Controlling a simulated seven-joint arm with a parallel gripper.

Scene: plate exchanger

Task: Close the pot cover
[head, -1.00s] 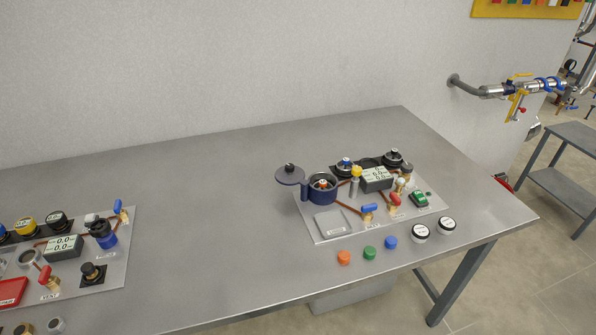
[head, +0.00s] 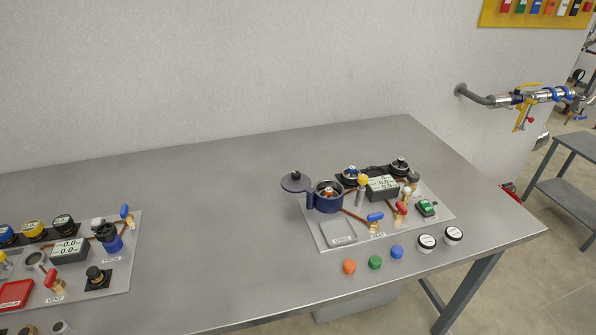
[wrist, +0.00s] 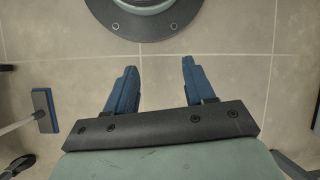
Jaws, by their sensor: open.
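The pot (head: 327,194) is a dark blue round vessel on the right-hand panel in the head view, with its mouth uncovered and a small orange-and-white part inside. Its cover (head: 296,182) is a dark blue disc with a black knob. The cover is swung out to the left of the pot, beside the mouth, on a hinge post at the pot's left side. My gripper (wrist: 153,88) shows only in the wrist view. Its two blue fingers are apart with nothing between them, over the tiled floor, away from the pot.
The right-hand panel (head: 345,238) carries valves, a display and a green switch. Loose orange (head: 349,267), green and blue caps and two white-topped discs lie at the table's front edge. Another panel (head: 122,262) stands at left. The table (head: 215,200) between the panels is clear.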

